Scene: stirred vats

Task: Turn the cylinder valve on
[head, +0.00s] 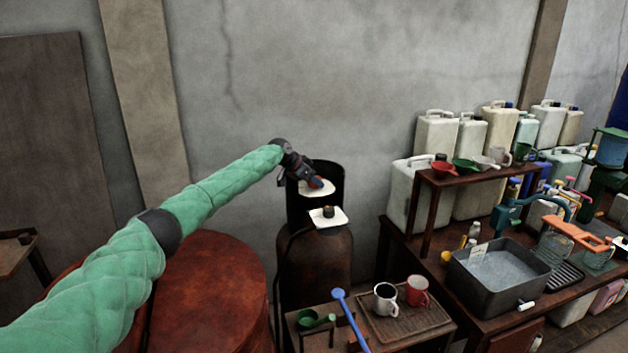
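The gas cylinder (315,265) is a rusty brown upright body with a dark open collar (334,176) around its top, standing against the wall. Inside the collar is a white plate (318,192) with a small red part, likely the valve, mostly hidden by my gripper. A second white plate (322,221) with a dark knob (328,211) sits lower at the front. My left gripper (314,182) reaches in from the left, with its tips at the red part. I cannot tell whether it touches it or how far its fingers are open. My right gripper is out of view.
A rusty drum (215,285) stands left of the cylinder. A low table in front holds two mugs (385,299), a blue ladle (349,315) and a green scoop (309,319). A bench with a metal basin (500,270) and several jugs (436,135) fills the right.

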